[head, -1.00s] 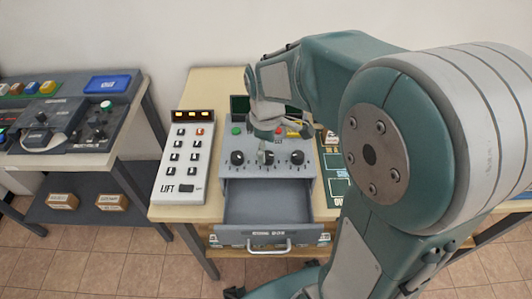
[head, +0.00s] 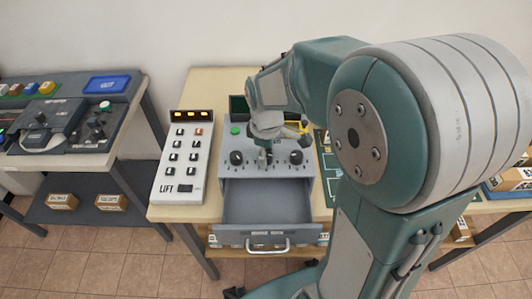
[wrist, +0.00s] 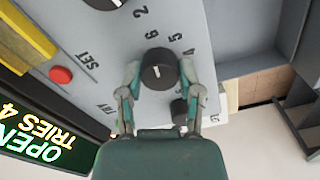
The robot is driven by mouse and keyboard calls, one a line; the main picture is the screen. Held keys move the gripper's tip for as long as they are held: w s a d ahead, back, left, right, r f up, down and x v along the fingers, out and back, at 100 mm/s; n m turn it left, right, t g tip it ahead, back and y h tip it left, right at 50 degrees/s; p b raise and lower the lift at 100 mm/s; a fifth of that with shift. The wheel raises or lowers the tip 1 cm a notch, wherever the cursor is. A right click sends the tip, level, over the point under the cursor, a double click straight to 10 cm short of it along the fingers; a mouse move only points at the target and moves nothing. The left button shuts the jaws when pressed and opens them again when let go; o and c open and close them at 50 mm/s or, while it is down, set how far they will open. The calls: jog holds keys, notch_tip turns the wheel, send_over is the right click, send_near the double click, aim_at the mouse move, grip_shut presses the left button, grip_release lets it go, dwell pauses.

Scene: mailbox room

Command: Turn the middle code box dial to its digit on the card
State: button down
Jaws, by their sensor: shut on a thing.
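The code box (head: 222,185) stands on the table with its drawer (head: 265,208) pulled open. My gripper (head: 264,157) is over the middle of its dial row and hides most of the middle dial there. In the wrist view my gripper (wrist: 159,80) is shut on the black middle dial (wrist: 158,66), one finger on each side. A short white mark shows on the dial, and digits 2, 6, 5 and 4 are readable around it. The left dial (head: 237,157) and right dial (head: 296,157) stand free on either side. I cannot make out the card.
A green screen (wrist: 40,130) reads "OPEN" and "TRIES 4", beside a red button (wrist: 61,75) near "SET". A white LIFT keypad (head: 184,160) stands left of the box. My arm hides much of the right side.

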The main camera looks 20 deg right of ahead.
jog(key=shift+f+m, duration=0.1)
jog(key=shift+m, duration=0.2)
jog(key=m, duration=0.3)
jog(key=shift+m, duration=0.3)
jog(key=m, duration=0.3)
jog(key=shift+m, duration=0.3)
jog(key=m, duration=0.4)
jog(key=shift+s, duration=0.1)
jog(key=shift+m, duration=2)
jog(key=shift+f, duration=0.1)
jog(key=shift+c, duration=1.3)
grip_release()
